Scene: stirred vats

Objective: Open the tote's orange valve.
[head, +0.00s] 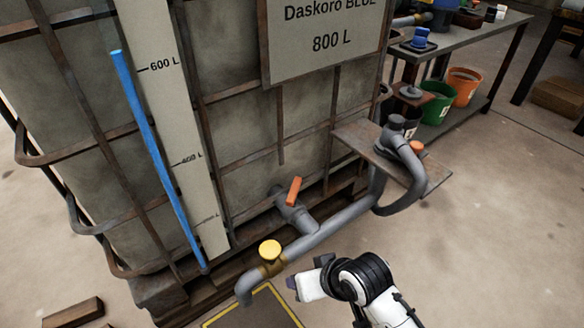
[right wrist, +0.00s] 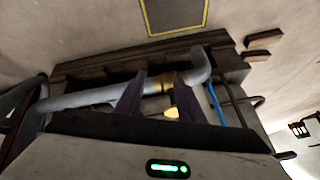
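The tote (head: 245,140) is a large caged tank with a level scale. Its orange valve handle (head: 294,190) sits on a grey fitting low on the front, tilted slightly off upright. Grey pipe (head: 325,232) runs below it to a spout with a yellow knob (head: 270,249). My right gripper (head: 293,284) is below and in front of the pipe, apart from the orange handle. In the right wrist view its two dark fingers (right wrist: 160,85) are spread with nothing held; the yellow knob (right wrist: 172,113) shows partly behind them. The orange handle cannot be made out there. My left gripper is out of view.
A small shelf (head: 437,175) with a grey hose and an orange cap juts out right of the valve. A yellow-edged floor marking (head: 250,312) lies below the spout. A bench (head: 480,42) with green (head: 437,100) and orange (head: 465,86) buckets stands at the back right.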

